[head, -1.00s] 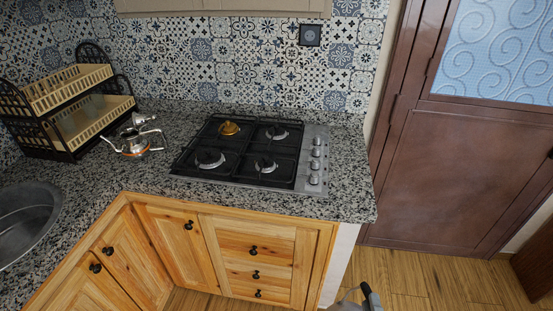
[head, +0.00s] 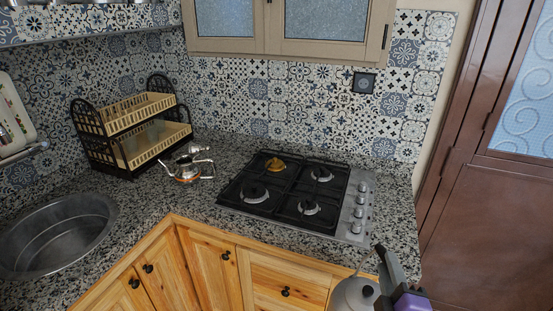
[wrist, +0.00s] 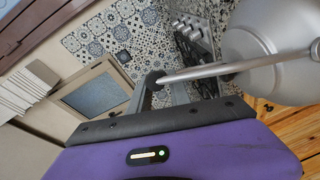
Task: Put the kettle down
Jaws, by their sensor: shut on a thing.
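A grey metal kettle (head: 353,294) is at the bottom edge of the head view, partly cut off, in front of the counter and stove. My gripper (head: 384,262) is shut on its thin handle. In the wrist view the kettle's rounded body (wrist: 262,55) is at the upper right, cut off by the frame. The handle runs left from it to my gripper's dark fingers (wrist: 158,86). The kettle is held clear of the countertop. Its base is hidden.
A black four-burner stove (head: 290,193) with a small golden item (head: 275,164) on its back left burner is set in the granite counter (head: 150,200). A silver pot (head: 188,172), a two-tier rack (head: 135,148) and a round sink (head: 60,235) are to the left. Brown door (head: 465,220) at right.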

